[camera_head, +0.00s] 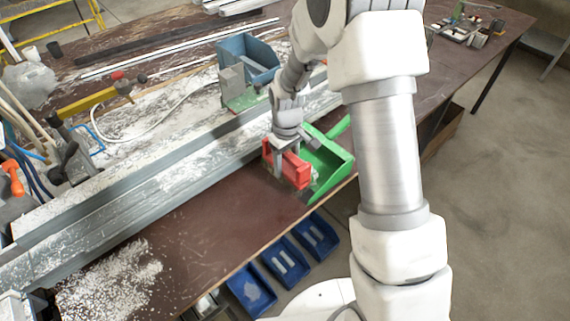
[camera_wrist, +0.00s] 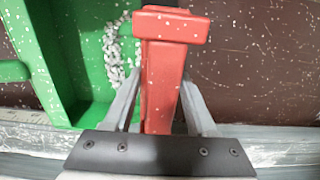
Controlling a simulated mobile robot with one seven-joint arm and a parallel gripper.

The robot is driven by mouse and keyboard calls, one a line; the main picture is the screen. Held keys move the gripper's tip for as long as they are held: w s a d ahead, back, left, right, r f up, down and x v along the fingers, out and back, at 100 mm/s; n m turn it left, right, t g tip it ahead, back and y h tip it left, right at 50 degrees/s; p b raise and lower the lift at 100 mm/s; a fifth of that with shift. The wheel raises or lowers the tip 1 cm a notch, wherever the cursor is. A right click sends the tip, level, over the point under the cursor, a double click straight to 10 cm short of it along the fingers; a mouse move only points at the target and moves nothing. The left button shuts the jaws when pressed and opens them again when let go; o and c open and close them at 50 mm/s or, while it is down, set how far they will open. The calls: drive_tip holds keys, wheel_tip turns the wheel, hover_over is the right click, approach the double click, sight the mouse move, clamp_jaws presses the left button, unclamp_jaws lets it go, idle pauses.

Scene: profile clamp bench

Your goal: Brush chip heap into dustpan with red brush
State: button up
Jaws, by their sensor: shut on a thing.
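My gripper (camera_head: 287,160) is shut on the red brush (camera_head: 297,174), low over the front part of the brown bench. In the wrist view the red brush (camera_wrist: 163,85) stands between the two fingers of my gripper (camera_wrist: 160,100). The green dustpan (camera_head: 328,162) lies right beside the brush, near the bench's front edge. In the wrist view the dustpan (camera_wrist: 82,60) is left of the brush, with a band of white chips (camera_wrist: 113,55) in it next to the brush. The brush's bristles are hidden, so I cannot tell whether they touch the pan.
A patch of white chips (camera_head: 112,285) lies at the bench's near left. A long grey profile (camera_head: 150,165) runs along the bench behind the brush. A blue bin (camera_head: 250,60) stands farther back. Blue trays (camera_head: 285,262) sit below the front edge. Brown bench between is mostly clear.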

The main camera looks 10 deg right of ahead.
drive_tip(key=shift+w+d+r, duration=0.1)
drive_tip(key=shift+w+d, duration=0.45)
drive_tip(key=shift+d, duration=0.25)
drive_tip(key=shift+w+d, duration=0.65)
drive_tip(key=shift+d, duration=0.25)
wheel_tip(320, 180, up, 6)
drive_tip(key=p, duration=0.4)
drive_tip(key=shift+s, duration=0.1)
idle(0.6)
